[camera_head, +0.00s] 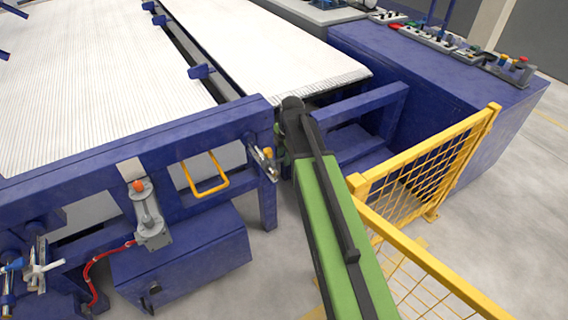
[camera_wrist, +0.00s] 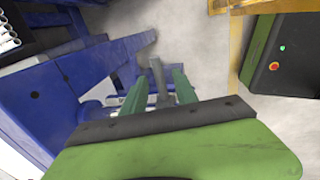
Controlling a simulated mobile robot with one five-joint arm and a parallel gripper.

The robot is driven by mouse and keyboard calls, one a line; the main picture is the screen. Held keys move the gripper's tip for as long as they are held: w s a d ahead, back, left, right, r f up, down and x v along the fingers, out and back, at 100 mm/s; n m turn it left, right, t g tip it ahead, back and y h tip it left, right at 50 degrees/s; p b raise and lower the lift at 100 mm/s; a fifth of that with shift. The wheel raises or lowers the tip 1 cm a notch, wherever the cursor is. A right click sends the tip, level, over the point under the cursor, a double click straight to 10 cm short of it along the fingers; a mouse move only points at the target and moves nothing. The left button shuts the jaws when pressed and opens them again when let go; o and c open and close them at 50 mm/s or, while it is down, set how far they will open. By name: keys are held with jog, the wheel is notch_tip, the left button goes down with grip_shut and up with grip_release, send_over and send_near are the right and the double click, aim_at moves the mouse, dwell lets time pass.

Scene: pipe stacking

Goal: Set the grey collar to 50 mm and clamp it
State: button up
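My gripper (camera_wrist: 160,82) shows in the wrist view with its two green fingers apart. A grey bar-like part (camera_wrist: 157,75) stands between and beyond them, with a gap on its left; I cannot tell whether it touches the right finger. In the head view my green arm reaches to the right end of the blue frame, and the gripper is mostly hidden behind it. A small metal fitting with a rod (camera_head: 263,160) sits on that frame end, just left of the gripper. The grey collar cannot be made out surely; no scale reading is legible.
The blue frame (camera_head: 130,155) carries a yellow handle (camera_head: 206,178) and an orange-topped grey device (camera_head: 147,215). A yellow mesh fence (camera_head: 435,165) stands close on the arm's right. A blue console (camera_head: 440,80) is behind. White pipes (camera_head: 90,70) fill the tables.

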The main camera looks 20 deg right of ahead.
grip_shut()
dwell(1.4)
